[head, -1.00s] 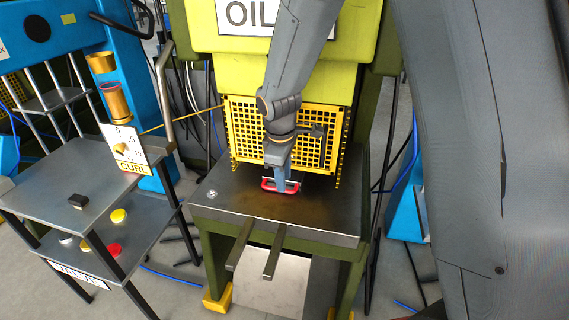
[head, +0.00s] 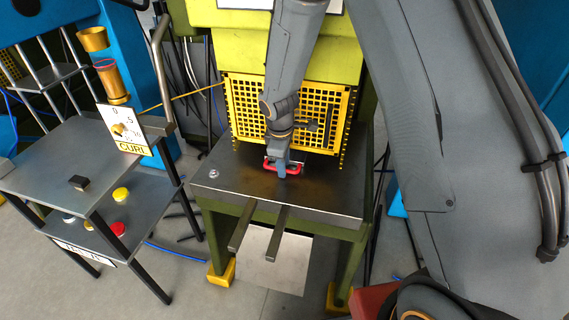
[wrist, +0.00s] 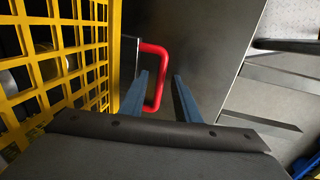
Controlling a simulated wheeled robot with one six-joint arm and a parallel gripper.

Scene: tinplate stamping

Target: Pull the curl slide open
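A red U-shaped handle (head: 293,168) stands at the front of the yellow mesh guard, above the dark press table; it also shows in the wrist view (wrist: 159,92). My gripper (head: 281,174) points down at this handle. In the wrist view my gripper (wrist: 160,75) has its two blue fingers apart, with the handle's long bar between them and the left finger crossing part of the handle. I cannot tell whether either finger touches it. A CURL sign (head: 121,130) with a numbered scale stands on the left bench. I cannot tell from the frames whether the red handle belongs to the curl slide.
The yellow mesh guard (head: 250,112) is close to the left of my gripper in the wrist view. The press table (head: 230,182) is mostly bare, with two bars jutting out in front. The left bench (head: 40,168) holds a small black block; coloured discs lie on its lower shelf.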

